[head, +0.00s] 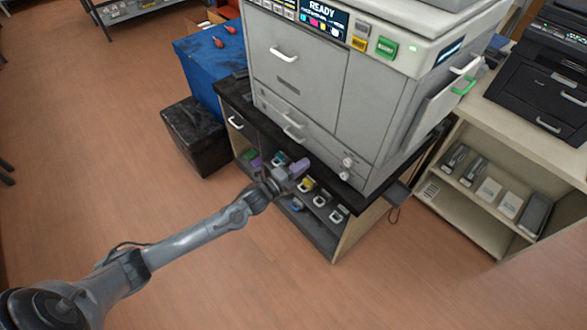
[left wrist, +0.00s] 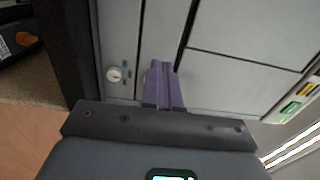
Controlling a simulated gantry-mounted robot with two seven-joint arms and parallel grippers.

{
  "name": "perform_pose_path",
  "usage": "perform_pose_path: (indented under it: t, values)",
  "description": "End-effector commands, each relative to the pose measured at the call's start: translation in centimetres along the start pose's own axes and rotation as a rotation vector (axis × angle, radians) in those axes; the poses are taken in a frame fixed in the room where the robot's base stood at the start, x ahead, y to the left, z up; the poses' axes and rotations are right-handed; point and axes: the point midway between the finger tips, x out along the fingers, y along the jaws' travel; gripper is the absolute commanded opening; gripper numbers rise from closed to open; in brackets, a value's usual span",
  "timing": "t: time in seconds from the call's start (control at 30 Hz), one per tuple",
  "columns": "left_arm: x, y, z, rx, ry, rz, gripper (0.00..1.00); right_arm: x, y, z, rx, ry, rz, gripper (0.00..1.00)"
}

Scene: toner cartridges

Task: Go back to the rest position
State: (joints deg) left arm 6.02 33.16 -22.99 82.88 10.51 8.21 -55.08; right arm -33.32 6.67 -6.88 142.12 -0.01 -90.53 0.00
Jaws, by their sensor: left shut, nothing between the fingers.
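My left gripper (head: 300,168) has purple fingers and is shut and empty. It is in front of the lower part of the large grey printer (head: 300,55), above the open shelf of the cabinet under it. In the left wrist view the shut fingers (left wrist: 164,82) point at the grey printer panels, beside a round lock (left wrist: 115,74). I cannot tell whether they touch the printer. Several toner cartridges stand on the cabinet shelf, among them a yellow one (head: 307,184) and a white-ended one (head: 338,215). My arm hides part of the shelf. My right gripper is not in view.
A blue box (head: 207,72) and a black box (head: 192,134) stand left of the cabinet. A beige shelf (head: 490,140) with a black printer stands right. The floor in front is clear.

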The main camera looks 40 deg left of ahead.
Motion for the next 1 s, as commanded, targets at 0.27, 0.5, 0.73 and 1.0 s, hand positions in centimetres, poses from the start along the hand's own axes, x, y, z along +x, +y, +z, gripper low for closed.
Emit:
perform_pose_path:
  t: [0.27,0.5,0.73,1.0]
  values:
    - [-2.9,0.0,0.0,0.000,0.000,0.002,0.00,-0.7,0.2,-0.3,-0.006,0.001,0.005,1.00]
    - [-4.7,2.1,-0.7,-0.016,0.001,0.034,0.00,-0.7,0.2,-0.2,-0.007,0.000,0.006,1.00]
    - [-9.5,6.2,-6.4,-0.169,-0.003,0.087,0.00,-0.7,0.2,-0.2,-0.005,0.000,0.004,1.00]
    - [-15.7,5.6,-14.0,-0.606,-0.173,0.335,0.00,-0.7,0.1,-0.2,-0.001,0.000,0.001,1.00]
